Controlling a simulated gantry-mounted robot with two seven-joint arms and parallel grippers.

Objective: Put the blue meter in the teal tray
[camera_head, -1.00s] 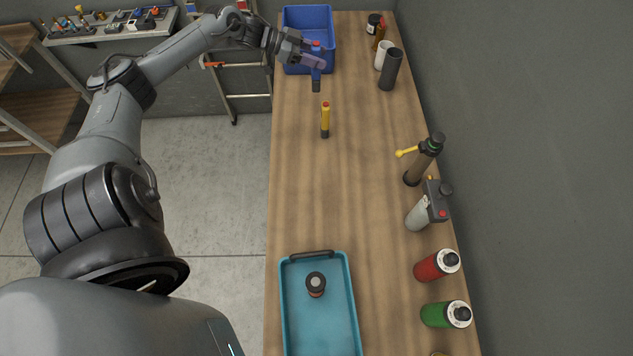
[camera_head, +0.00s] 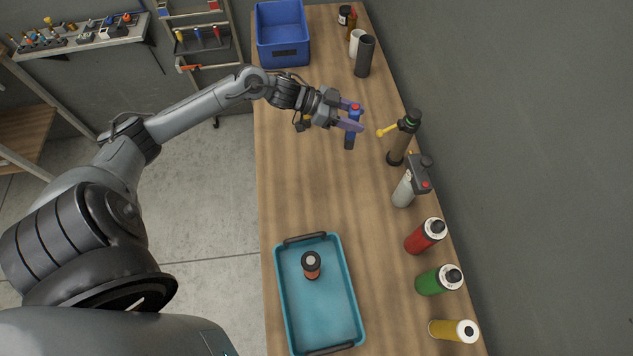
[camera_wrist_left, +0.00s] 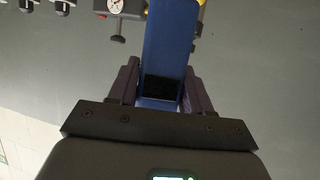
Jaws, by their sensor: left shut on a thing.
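The blue meter (camera_head: 351,130) is held between the fingers of my left gripper (camera_head: 350,116), above the middle of the bench. It has a red top and a dark lower end. In the left wrist view the blue meter (camera_wrist_left: 170,45) stands between both fingers, and the gripper is shut on it. The teal tray (camera_head: 340,262) lies at the near end of the bench, with dark handles at its ends. A dark-capped object with an orange-brown body (camera_head: 311,266) stands inside the tray. My right gripper is not in view.
A blue bin (camera_head: 283,50) stands at the far end. A brown pump with a yellow handle (camera_head: 402,140), a grey device (camera_head: 411,183), and red (camera_head: 422,238), green (camera_head: 434,281) and yellow (camera_head: 450,330) bottles line the right edge.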

